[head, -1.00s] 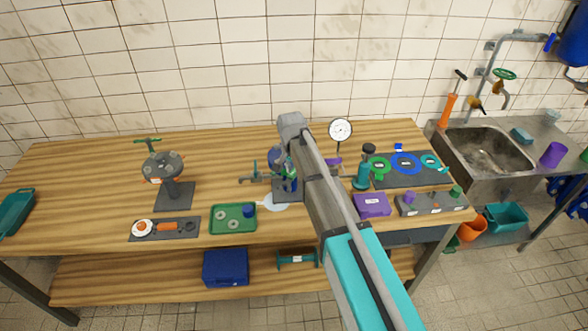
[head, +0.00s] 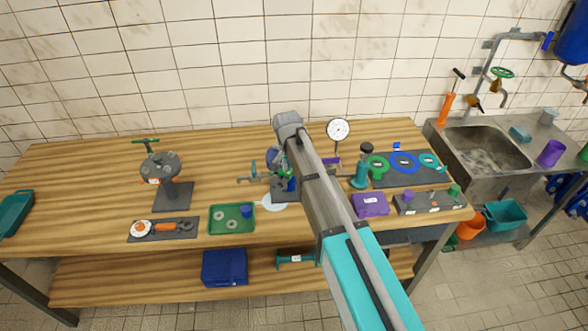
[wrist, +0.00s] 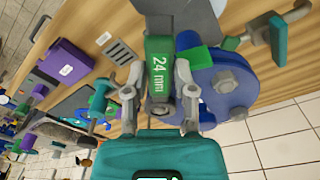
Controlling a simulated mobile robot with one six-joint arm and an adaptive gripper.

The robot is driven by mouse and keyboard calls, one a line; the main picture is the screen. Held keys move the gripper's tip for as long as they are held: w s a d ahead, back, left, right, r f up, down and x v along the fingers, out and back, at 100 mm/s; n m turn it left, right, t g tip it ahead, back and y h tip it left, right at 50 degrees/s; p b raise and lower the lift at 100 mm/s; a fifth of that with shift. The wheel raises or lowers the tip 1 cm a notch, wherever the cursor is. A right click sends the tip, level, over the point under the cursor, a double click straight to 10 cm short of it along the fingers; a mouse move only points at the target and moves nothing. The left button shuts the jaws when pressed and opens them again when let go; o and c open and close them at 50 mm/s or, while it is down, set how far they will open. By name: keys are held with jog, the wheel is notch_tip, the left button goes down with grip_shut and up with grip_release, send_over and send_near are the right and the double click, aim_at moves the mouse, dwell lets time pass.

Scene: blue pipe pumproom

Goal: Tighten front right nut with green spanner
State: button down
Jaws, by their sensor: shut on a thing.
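The green spanner (wrist: 158,72), marked "24 mm", is between the fingers of my gripper (wrist: 160,112) in the wrist view. My gripper is shut on it. A blue flange (wrist: 196,68) with grey round parts (wrist: 228,92) is close beside the spanner, on its right. I cannot tell whether the spanner touches a nut, or which part is the front right nut.
A pressure gauge (head: 338,130), a purple box (head: 370,204) and a grey block (head: 430,200) are right of the arm. A green tray (head: 232,218) and a grey flange stand (head: 172,196) are on the left. The back left of the bench (head: 85,165) is clear.

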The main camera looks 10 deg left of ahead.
jog(key=shift+w+a+r+p, duration=0.15)
jog(key=shift+r+p, duration=0.2)
dwell(0.5)
jog(key=shift+r+p, duration=1.6)
